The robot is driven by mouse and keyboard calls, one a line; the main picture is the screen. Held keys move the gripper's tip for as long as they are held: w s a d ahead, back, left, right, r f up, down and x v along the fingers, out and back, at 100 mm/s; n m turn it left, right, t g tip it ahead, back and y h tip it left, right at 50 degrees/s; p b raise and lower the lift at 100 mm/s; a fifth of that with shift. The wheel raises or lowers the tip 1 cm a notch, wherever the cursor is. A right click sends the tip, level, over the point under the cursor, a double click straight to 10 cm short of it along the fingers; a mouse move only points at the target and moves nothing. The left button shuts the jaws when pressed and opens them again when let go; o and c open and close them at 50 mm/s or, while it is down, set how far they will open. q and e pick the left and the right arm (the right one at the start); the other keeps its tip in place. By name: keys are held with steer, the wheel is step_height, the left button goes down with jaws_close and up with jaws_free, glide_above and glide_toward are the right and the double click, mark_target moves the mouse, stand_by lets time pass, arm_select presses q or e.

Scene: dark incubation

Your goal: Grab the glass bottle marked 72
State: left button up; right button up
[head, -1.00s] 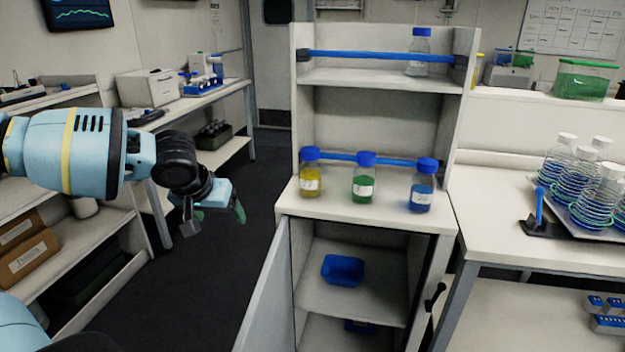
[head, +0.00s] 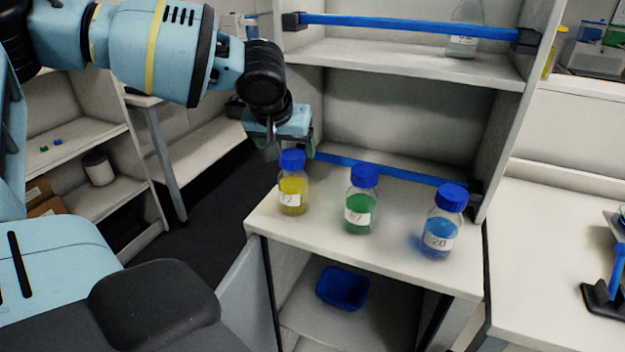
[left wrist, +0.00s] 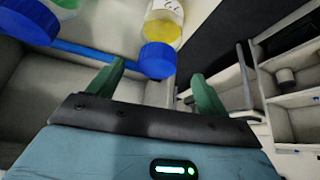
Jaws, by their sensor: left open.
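Three glass bottles with blue caps stand in a row on the counter of the shelf unit. The left one holds yellow liquid (head: 293,195); its label shows a 7 and is partly legible, and I cannot be sure it reads 72. The green bottle (head: 360,216) and the blue bottle (head: 439,236) stand to its right, the latter's label seeming to read 20. My left gripper (head: 288,146) is open by the yellow bottle's cap. In the left wrist view the cap (left wrist: 157,60) appears between its fingers (left wrist: 155,82), not gripped. My right gripper is out of view.
A blue rail (head: 390,171) runs behind the bottles. Another bottle (head: 463,38) stands on the upper shelf behind a second blue rail (head: 410,27). The cabinet door (head: 247,296) below stands open, with a blue bin (head: 342,288) inside.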

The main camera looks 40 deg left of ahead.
mark_target(290, 156)
arm_select(q)
steer(key=shift+s+r, duration=0.1)
steer(key=shift+s, duration=0.05)
steer(key=shift+a+f, duration=0.1)
steer(key=shift+f, duration=0.3)
steer(key=shift+x, duration=0.85)
steer(key=shift+w, duration=0.25)
steer(key=shift+w+f, duration=0.1)
steer(key=shift+f, duration=0.2)
steer(key=x, duration=0.3)
steer(key=shift+w+f, duration=0.1)
steer(key=shift+w, duration=0.05)
steer(key=shift+w+f, duration=0.2)
steer(key=shift+f, duration=0.1)
steer(key=shift+w+f, duration=0.1)
steer(key=shift+f, duration=0.15)
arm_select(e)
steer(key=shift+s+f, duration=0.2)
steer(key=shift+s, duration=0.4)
